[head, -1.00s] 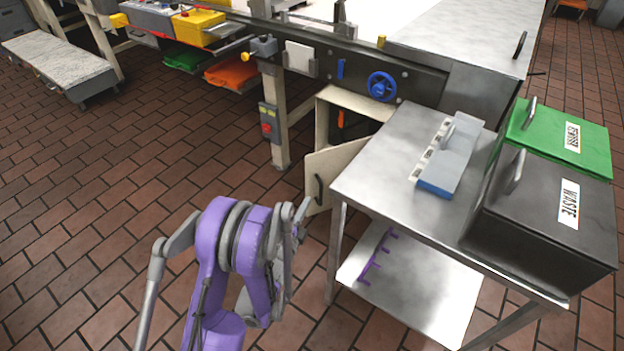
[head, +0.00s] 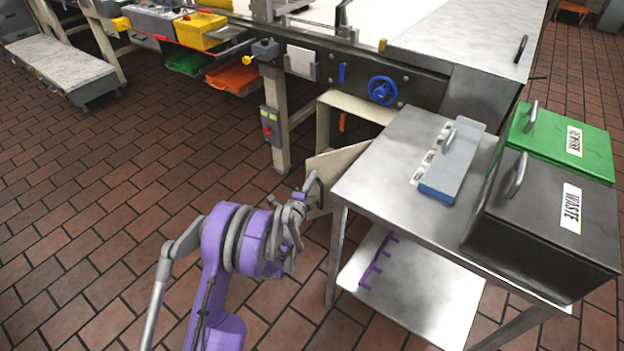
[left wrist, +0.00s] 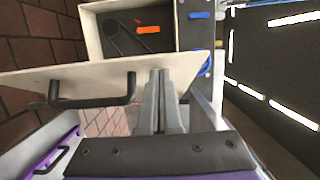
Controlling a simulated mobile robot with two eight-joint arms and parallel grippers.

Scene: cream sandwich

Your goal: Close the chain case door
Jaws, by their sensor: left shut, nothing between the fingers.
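The chain case (head: 355,108) is a cream box under the machine, and its inside shows in the left wrist view (left wrist: 139,31). Its cream door (head: 334,163) stands open, swung out toward me, with a dark handle; the handle shows clearly in the left wrist view (left wrist: 130,92). My left gripper (head: 312,185) is at the door by its handle. In the left wrist view its fingers (left wrist: 160,78) are together and empty, reaching to the door panel right of the handle; I cannot tell whether they touch it. My right gripper is not in view.
A steel table (head: 385,165) with a lower shelf stands close to the right of the door.

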